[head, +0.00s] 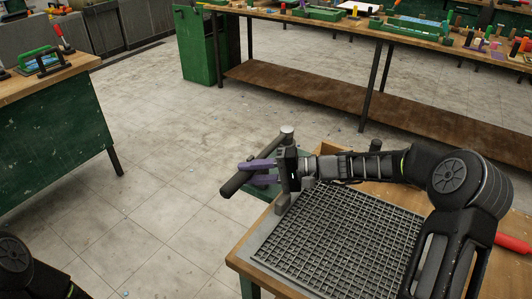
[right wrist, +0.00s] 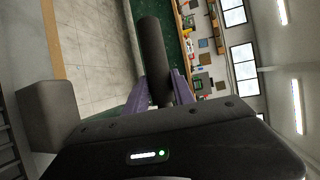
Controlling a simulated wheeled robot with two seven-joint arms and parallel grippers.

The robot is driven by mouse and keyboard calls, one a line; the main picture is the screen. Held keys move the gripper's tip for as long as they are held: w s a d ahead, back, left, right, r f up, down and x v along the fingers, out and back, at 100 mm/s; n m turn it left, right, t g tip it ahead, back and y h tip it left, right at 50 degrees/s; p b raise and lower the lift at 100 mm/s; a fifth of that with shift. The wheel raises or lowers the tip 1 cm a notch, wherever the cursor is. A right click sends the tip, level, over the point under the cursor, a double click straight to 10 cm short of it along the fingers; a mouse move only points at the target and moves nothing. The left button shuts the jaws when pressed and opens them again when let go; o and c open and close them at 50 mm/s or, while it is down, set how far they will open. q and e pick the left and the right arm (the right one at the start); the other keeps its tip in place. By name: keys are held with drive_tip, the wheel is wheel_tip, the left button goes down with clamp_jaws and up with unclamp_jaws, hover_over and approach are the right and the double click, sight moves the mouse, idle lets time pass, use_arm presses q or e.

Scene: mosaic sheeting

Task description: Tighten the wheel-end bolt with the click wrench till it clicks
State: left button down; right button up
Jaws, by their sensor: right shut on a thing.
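My right gripper (head: 259,172), with purple fingers, is shut on a dark round bar (head: 236,184), which looks like the handle of the click wrench. The bar sticks out to the lower left, past the table's corner. In the right wrist view the bar (right wrist: 152,50) stands between the purple fingers (right wrist: 166,90). A grey round-topped post (head: 287,134) shows just above the gripper's body. I cannot make out the bolt or the wrench's head. My left gripper is outside the view; only part of my left arm shows at the bottom left.
A grey grid panel (head: 335,240) lies on the wooden table (head: 250,262) below my right arm. A grey block (head: 282,203) stands at its far left corner. A red object (head: 513,243) lies at the right. The tiled floor left of the table is clear.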

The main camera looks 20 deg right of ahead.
clamp_jaws()
idle(0.8)
drive_tip(key=shift+r, duration=0.1)
